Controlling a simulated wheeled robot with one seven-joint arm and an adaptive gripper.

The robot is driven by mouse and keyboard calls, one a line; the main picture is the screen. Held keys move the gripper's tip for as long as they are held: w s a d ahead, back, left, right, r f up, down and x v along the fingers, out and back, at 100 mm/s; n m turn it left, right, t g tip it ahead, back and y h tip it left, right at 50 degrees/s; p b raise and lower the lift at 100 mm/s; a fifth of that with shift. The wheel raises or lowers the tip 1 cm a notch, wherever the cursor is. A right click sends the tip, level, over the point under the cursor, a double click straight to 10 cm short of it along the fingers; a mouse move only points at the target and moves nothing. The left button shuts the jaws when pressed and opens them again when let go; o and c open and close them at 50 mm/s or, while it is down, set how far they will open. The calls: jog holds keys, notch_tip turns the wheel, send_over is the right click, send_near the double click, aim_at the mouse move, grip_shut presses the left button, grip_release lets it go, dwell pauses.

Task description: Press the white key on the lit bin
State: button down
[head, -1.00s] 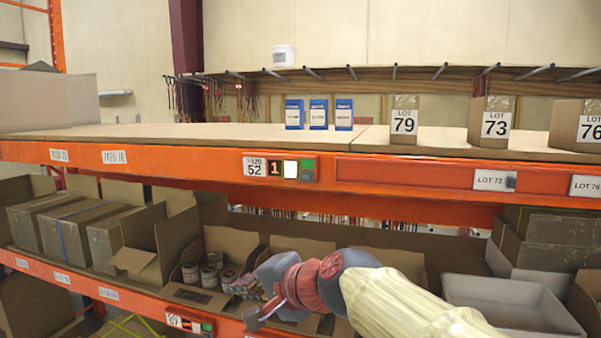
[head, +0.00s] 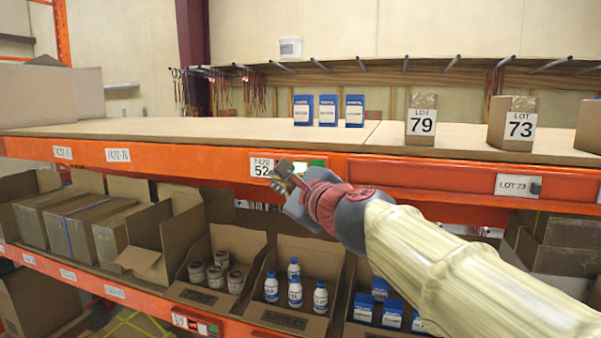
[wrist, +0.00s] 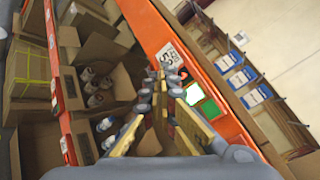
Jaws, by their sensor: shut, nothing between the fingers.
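The upper shelf beam carries a pick module beside the label 52 (head: 261,168). Its white key (head: 300,166) is partly hidden behind my gripper in the head view, and the green key (head: 317,163) shows to its right. In the wrist view the white key (wrist: 193,94) and green key (wrist: 211,110) lie just right of my fingertips. The number display is mostly hidden by the fingers. My gripper (head: 281,172) is shut and empty, in front of the module; it also shows in the wrist view (wrist: 162,82). I cannot tell whether it touches the beam.
Another module (head: 196,324) sits on the lower beam. Open cartons below hold cans (head: 215,275), white-and-blue bottles (head: 294,291) and blue boxes (head: 378,305). Blue packs (head: 328,110) and lot boxes (head: 421,118) stand on the upper shelf. The upper shelf's left part is mostly clear.

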aim_at(296, 171)
jog(key=w+d+b, duration=0.1)
jog(key=w+d, duration=0.2)
jog(key=w, duration=0.5)
dwell(0.4)
jog(key=shift+w, duration=0.15)
dwell(1.2)
jog(key=shift+w+d, duration=0.15)
jog(key=shift+w, duration=0.2)
jog(key=shift+w+d, duration=0.15)
jog(key=shift+w, duration=0.25)
dwell(0.8)
jog(key=shift+s, duration=0.2)
jog(key=shift+s+a, duration=0.25)
jog(key=shift+s, duration=0.4)
